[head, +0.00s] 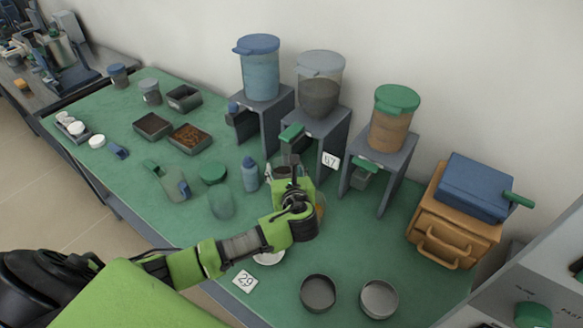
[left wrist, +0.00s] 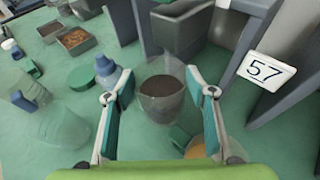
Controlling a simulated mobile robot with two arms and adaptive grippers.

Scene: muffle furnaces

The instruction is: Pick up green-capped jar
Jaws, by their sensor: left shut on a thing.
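My left gripper (left wrist: 160,75) is shut on a clear jar (left wrist: 162,100) with dark contents, in the left wrist view. The jar stands between the two green-padded fingers, and no cap shows on its top. A small green piece (left wrist: 180,138) shows just below it in the picture; I cannot tell whether it is the jar's cap. In the head view the left gripper (head: 291,186) is in front of the middle dispenser and mostly hides the jar. A loose-looking green cap (head: 212,172) lies to the left, beside an empty clear jar (head: 221,204). My right gripper is not in view.
Three dispensers on grey stands line the back: blue-lidded (head: 260,75), grey-lidded (head: 320,85) and green-lidded (head: 392,125). A tag reading 57 (head: 331,161) is close right of the gripper. A blue bottle (head: 250,175) stands close left. Two round dishes (head: 318,292) lie in front.

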